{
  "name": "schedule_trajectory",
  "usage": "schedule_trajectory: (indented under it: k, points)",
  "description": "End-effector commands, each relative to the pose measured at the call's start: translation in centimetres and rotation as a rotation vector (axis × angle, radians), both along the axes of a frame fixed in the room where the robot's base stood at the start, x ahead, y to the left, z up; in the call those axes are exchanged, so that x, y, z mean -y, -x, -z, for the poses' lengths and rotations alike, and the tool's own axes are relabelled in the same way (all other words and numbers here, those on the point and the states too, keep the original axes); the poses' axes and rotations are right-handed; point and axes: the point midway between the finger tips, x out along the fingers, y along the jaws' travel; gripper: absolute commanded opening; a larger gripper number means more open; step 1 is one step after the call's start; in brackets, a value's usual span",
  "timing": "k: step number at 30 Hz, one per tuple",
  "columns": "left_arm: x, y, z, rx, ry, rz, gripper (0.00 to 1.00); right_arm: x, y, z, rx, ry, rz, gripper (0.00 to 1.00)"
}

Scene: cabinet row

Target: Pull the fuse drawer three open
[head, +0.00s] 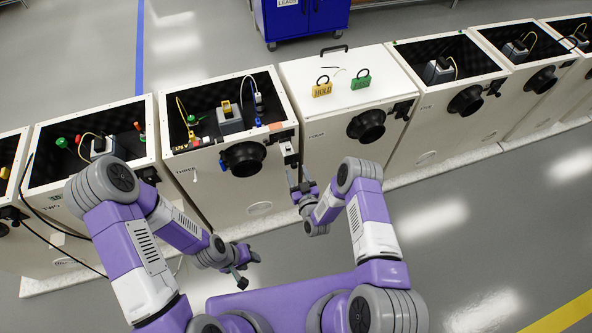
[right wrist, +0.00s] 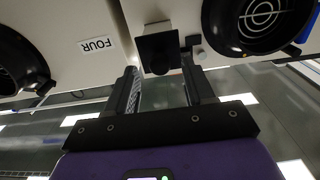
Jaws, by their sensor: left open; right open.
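Cabinet three (head: 205,178) stands left of centre in the head view, open on top, with a round black fan on its front. The fuse drawer (head: 288,148) seems to be the small light and dark unit at its right front edge, partly behind my gripper. My right gripper (head: 298,180) is open just in front of it. In the right wrist view a black square block with a round knob (right wrist: 158,52) shows between and beyond the open fingers; contact cannot be told. My left gripper (head: 245,268) is open and empty, low over the floor in front of cabinet three.
Cabinet four (head: 330,135), closed on top with yellow and green tags, stands close to the right; its label (right wrist: 96,45) shows inverted in the right wrist view. Cabinet two (head: 55,185) is to the left with cables hanging. Open floor (head: 470,240) lies at right.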

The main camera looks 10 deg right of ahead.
Motion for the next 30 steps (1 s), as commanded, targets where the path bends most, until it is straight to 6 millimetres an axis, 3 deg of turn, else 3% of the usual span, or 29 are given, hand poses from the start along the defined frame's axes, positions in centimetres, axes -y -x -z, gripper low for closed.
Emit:
schedule_trajectory:
  k: [6, 10, 30]
  points:
    - [0.0, 0.0, -0.7, 0.0, 0.0, 0.0, 0.43, 0.5, 3.8, -0.1, -0.004, 0.0, 0.0, 0.53]
    - [0.0, 0.0, -0.8, 0.0, 0.0, 0.0, 0.43, 0.7, 5.3, 0.0, -0.003, -0.001, 0.0, 0.53]
    - [0.0, 0.0, -0.8, 0.0, 0.0, 0.0, 0.43, 0.8, 5.8, -0.1, -0.004, 0.0, 0.0, 0.53]
